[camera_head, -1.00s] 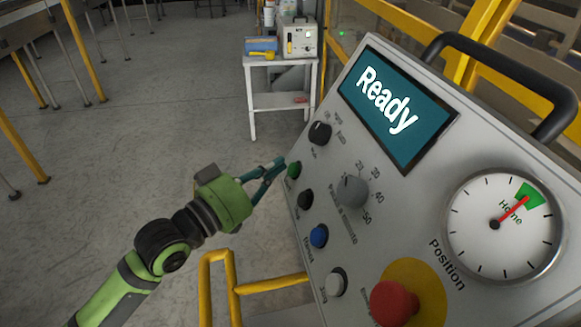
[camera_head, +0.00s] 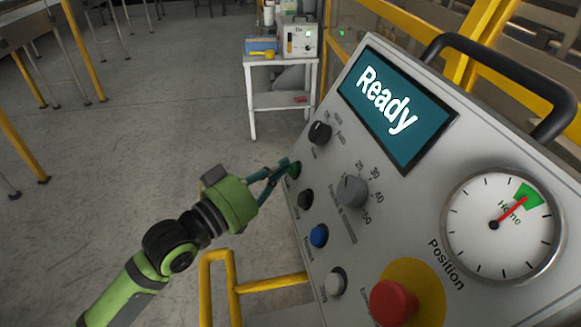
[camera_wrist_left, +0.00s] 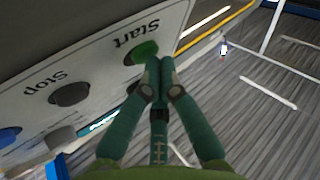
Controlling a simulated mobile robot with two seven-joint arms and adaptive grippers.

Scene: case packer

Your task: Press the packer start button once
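The green start button (camera_head: 294,169) sits on the left edge of the tilted grey control panel (camera_head: 400,215), above the black stop button (camera_head: 305,199). My left gripper (camera_head: 286,168) has its fingertips right at the start button in the head view. In the left wrist view the two teal fingers (camera_wrist_left: 160,68) are together with nothing between them, and their tips overlap the lower right side of the green start button (camera_wrist_left: 143,51), labelled "Start". Whether they touch it is hard to tell. The panel screen (camera_head: 388,108) reads "Ready". My right gripper is not in view.
A dial (camera_head: 504,226) points at Home. A yellow rail (camera_head: 240,290) stands below my left arm.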

